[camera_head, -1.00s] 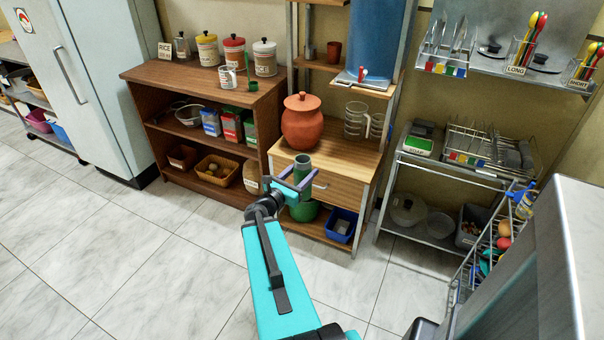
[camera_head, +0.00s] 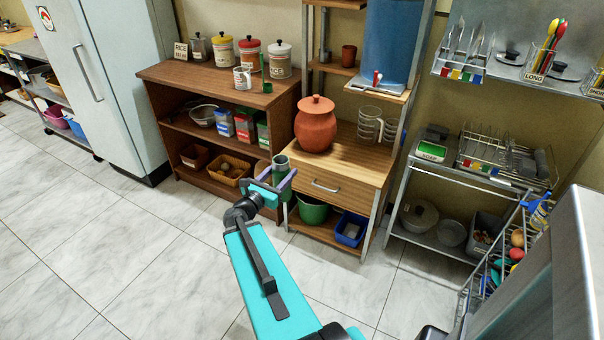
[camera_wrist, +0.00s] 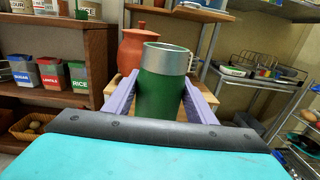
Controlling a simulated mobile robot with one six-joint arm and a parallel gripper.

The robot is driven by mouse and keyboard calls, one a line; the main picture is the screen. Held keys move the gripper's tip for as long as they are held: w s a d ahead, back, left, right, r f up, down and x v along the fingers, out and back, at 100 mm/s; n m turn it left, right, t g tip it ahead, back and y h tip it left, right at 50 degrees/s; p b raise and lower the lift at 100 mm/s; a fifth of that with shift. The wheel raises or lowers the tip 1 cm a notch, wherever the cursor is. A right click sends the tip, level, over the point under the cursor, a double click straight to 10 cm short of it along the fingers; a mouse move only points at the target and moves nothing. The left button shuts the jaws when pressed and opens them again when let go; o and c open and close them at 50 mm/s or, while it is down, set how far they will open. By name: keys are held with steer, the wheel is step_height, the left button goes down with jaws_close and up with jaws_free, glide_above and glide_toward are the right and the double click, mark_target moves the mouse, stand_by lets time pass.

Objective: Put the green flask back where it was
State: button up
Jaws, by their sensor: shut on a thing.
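The green flask (camera_wrist: 161,88) has a silver rim and stands upright between the two purple fingers of my gripper (camera_wrist: 160,100) in the wrist view. In the head view the flask (camera_head: 281,171) is small, held by my gripper (camera_head: 279,184) in front of the wooden stand's left side. My gripper is shut on the flask's sides. The flask's lower end is hidden behind the gripper body in the wrist view. The wooden stand (camera_head: 350,160) with a drawer is behind it, bearing a clay pot (camera_head: 316,126) and clear stacked cups (camera_head: 369,125).
A brown shelf (camera_head: 165,76) with canisters (camera_head: 250,58) and a white mug (camera_head: 242,78) on top stands left of the stand. A blue purifier tank (camera_head: 383,40) is above the stand. A metal rack (camera_head: 418,213) stands right. The tiled floor (camera_head: 120,240) in front is clear.

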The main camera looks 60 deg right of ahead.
steer(key=w+a+r+n+t+y, duration=0.1)
steer(key=w+a+r+n+t, duration=0.15)
steer(key=w+a, duration=0.75)
steer(key=w+a+r+n+t, duration=0.1)
steer(key=w+a+t, duration=0.2)
steer(key=w+a, duration=0.7)
steer(key=a+r+n+t+y, duration=0.1)
steer(key=a+n+t, duration=0.1)
steer(key=a, duration=1.4)
steer(key=w+a+r+n+t+y, duration=0.1)
steer(key=a+r+n+t+y, duration=0.1)
steer(key=a, duration=1.5)
steer(key=shift+r+t, duration=0.2)
steer(key=shift+t, duration=0.35)
steer(key=shift+s+d, duration=0.1)
steer(key=shift+s, duration=0.05)
